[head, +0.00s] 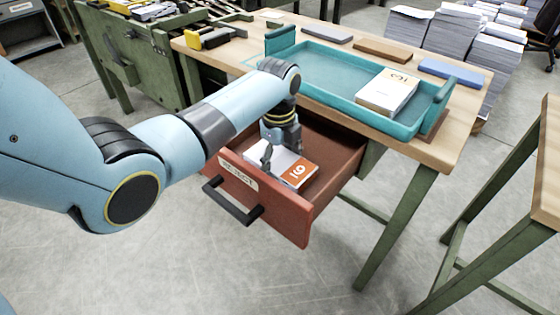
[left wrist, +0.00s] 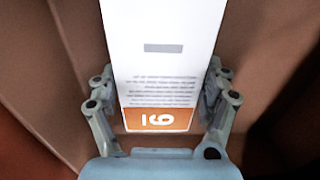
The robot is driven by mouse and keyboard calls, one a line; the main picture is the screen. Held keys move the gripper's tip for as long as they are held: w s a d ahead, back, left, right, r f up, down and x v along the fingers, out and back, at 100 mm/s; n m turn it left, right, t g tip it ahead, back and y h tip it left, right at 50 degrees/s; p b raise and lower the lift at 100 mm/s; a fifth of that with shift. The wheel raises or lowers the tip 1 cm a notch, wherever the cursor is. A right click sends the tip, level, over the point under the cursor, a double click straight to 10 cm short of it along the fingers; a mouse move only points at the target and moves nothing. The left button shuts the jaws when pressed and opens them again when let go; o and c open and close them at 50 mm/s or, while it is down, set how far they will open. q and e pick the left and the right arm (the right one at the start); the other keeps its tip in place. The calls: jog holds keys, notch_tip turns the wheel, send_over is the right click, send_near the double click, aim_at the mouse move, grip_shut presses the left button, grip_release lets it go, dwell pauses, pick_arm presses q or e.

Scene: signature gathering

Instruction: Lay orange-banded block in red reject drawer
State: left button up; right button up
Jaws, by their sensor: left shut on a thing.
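The orange-banded block (head: 295,173) is white with an orange end marked with a number. In the head view it is inside the open red reject drawer (head: 270,203), which has a label and a dark handle on its front. My left gripper (head: 283,160) reaches down into the drawer and is shut on the block. In the left wrist view the block (left wrist: 162,70) lies between the two fingers (left wrist: 160,105), its orange end nearest the palm. Whether the block touches the drawer floor is hard to tell. My right gripper is not in view.
A teal tray (head: 325,68) on the wooden table (head: 455,135) above the drawer holds another white block (head: 387,92). Grey, brown and blue flat pieces lie along the table's back edge. Paper stacks (head: 450,30) stand behind. A green workbench is at upper left.

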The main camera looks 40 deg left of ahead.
aim_at(279, 160)
pick_arm(q)
jog(key=o, duration=1.3)
jog(key=shift+f, duration=0.1)
notch_tip(279, 160, up, 12)
jog(key=p, duration=0.4)
jog(key=shift+s, duration=0.15)
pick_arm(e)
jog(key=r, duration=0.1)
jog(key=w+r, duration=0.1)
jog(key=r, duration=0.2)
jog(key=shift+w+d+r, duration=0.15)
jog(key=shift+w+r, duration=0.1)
